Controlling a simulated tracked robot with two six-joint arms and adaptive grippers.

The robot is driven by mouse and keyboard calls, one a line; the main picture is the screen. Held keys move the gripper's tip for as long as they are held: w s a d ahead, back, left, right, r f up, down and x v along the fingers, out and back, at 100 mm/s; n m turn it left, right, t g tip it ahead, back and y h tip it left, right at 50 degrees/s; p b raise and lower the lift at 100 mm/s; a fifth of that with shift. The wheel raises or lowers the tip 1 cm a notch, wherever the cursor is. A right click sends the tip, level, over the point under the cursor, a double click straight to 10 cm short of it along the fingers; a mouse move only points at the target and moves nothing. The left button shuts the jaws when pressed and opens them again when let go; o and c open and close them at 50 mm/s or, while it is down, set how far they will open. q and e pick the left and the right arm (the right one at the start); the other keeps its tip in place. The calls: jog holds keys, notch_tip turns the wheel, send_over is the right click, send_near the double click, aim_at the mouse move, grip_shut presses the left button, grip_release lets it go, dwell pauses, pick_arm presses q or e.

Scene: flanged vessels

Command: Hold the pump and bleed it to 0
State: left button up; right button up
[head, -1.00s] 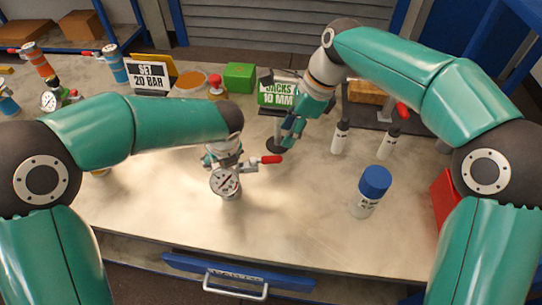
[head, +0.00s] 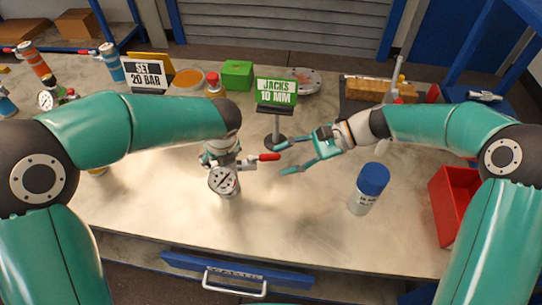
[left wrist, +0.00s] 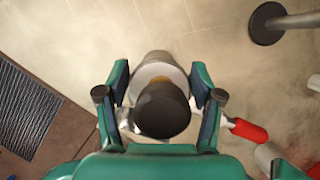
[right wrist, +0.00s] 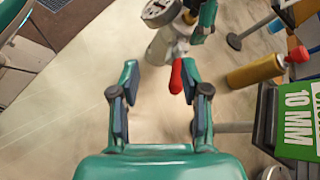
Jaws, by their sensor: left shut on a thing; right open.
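The pump (head: 227,183) stands on the bench with a round white gauge (head: 223,180) at its front and a red-tipped lever (head: 268,157) pointing right. My left gripper (left wrist: 158,100) is shut around the pump's upper body, below its dark round top (left wrist: 162,110). In the head view the left arm hides much of the pump's upper part. My right gripper (head: 286,158) is open and empty, to the right of the red lever tip. The gauge reading is too small to tell.
A green "JACKS 10 MM" sign (head: 276,92) stands on a post behind the right gripper. A blue-capped bottle (head: 368,188) and a red bin (head: 455,204) are at right. A "SET 20 BAR" sign (head: 149,76) is at back left. The front middle bench is clear.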

aim_at(271, 157)
jog(key=d+t, duration=0.1)
jog(key=w+d+f+t+y, duration=0.1)
jog(key=d+f+t+y, duration=0.1)
jog(key=shift+w+n+t, duration=0.3)
jog(key=shift+w, duration=0.05)
jog(key=shift+a+f, duration=0.1)
jog(key=shift+a, duration=0.05)
jog(key=shift+x, duration=3.5)
jog(key=shift+w, duration=0.15)
grip_shut()
